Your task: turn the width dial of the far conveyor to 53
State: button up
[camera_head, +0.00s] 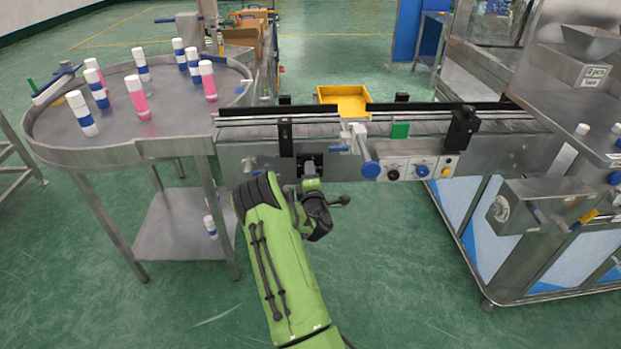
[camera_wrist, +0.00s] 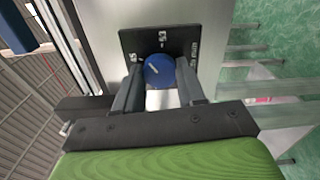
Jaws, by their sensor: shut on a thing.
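The width dial (camera_wrist: 159,70) is a round blue knob with a short white pointer line, on a black scale plate (camera_wrist: 147,41). In the wrist view the line slants towards the upper left. A mark at the top of the plate looks like 53; the side marks are too small to read surely. My gripper (camera_wrist: 161,76) is shut on the dial, one finger on each side. In the head view my gripper (camera_head: 310,183) reaches the front of the conveyor (camera_head: 258,152), and the plate (camera_head: 309,160) shows just above it. The dial is hidden there.
A control panel (camera_head: 408,168) with blue knobs is right of my gripper. A yellow tray (camera_head: 344,92) sits behind the conveyor. A round table (camera_head: 100,143) with several white-capped bottles stands left. A steel machine (camera_head: 548,205) stands right. The green floor in front is clear.

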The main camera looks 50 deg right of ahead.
jog(key=shift+f+m+b, duration=0.15)
jog(key=shift+m+b, duration=1.25)
jog(key=shift+m, duration=2.8)
jog(key=o, duration=1.1)
jog(key=shift+c, duration=0.2)
jog(key=shift+s, duration=0.1)
jog(key=b+v, duration=0.5)
jog(key=v, duration=1)
jog(key=shift+s+a, duration=0.25)
jog(key=shift+a, duration=0.05)
jog(key=shift+w, duration=0.1)
